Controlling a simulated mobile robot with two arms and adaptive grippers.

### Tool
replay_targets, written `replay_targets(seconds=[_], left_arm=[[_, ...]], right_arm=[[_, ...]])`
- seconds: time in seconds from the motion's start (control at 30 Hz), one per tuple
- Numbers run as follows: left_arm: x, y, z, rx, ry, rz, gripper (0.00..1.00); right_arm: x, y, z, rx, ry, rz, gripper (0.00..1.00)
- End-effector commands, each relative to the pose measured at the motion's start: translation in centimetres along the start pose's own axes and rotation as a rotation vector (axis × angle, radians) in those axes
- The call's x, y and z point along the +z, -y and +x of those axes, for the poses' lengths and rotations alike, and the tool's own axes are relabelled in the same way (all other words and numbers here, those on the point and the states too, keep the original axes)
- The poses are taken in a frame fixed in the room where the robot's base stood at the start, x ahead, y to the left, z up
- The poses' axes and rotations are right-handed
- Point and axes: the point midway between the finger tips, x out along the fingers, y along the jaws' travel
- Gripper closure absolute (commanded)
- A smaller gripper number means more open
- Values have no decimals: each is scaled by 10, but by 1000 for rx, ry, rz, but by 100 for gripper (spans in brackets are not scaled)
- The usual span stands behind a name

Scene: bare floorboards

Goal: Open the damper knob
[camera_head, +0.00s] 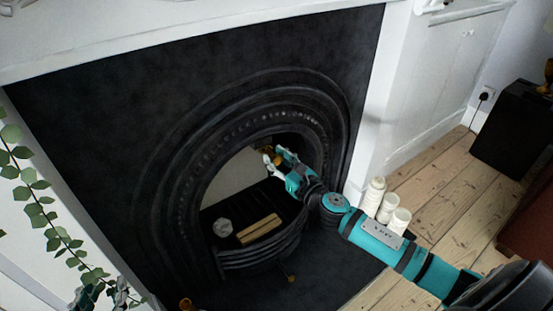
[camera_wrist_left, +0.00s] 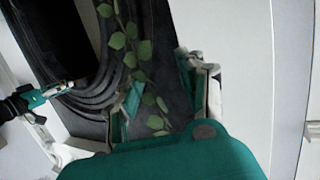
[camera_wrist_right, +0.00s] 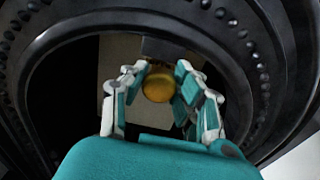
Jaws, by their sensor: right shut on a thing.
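The damper knob (camera_wrist_right: 158,85) is a round brass knob under a dark bracket inside the arch of the black fireplace. My right gripper (camera_wrist_right: 161,74) is shut on the knob, with one finger on each side of it. In the head view my right gripper (camera_head: 276,157) reaches into the upper part of the fireplace opening, and the knob is mostly hidden by its fingers. My left gripper (camera_wrist_left: 159,76) is open and empty, with leaves between its fingers and the camera's far background. In the head view my left gripper (camera_head: 100,293) shows at the bottom left, partly behind leaves.
The black cast-iron fireplace (camera_head: 110,110) has a grate with wooden blocks (camera_head: 259,228) and a pale lump (camera_head: 222,227). White candles (camera_head: 374,192) stand right of it. A leafy vine (camera_head: 35,205) hangs at left. A dark box (camera_head: 512,130) stands on the right floorboards.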

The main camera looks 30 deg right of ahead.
Motion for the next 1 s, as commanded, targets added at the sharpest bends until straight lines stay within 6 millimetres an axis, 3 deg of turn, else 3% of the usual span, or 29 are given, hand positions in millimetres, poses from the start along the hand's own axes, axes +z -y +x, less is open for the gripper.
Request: replay_targets(seconds=[0.37,0.57,0.83,0.87,1.0], left_arm=[[0,0,0,1,3,0,60],[21,2,-5,-5,119,0,60],[23,3,-5,-6,124,0,60],[23,3,-5,-6,124,0,60],[22,3,-5,-7,123,0,60]], right_arm=[[0,0,-1,0,0,0,100],[1,0,-6,0,-1,-1,100],[0,0,-7,0,0,0,100],[0,0,-7,0,0,0,73],[0,0,-7,0,0,0,55]])
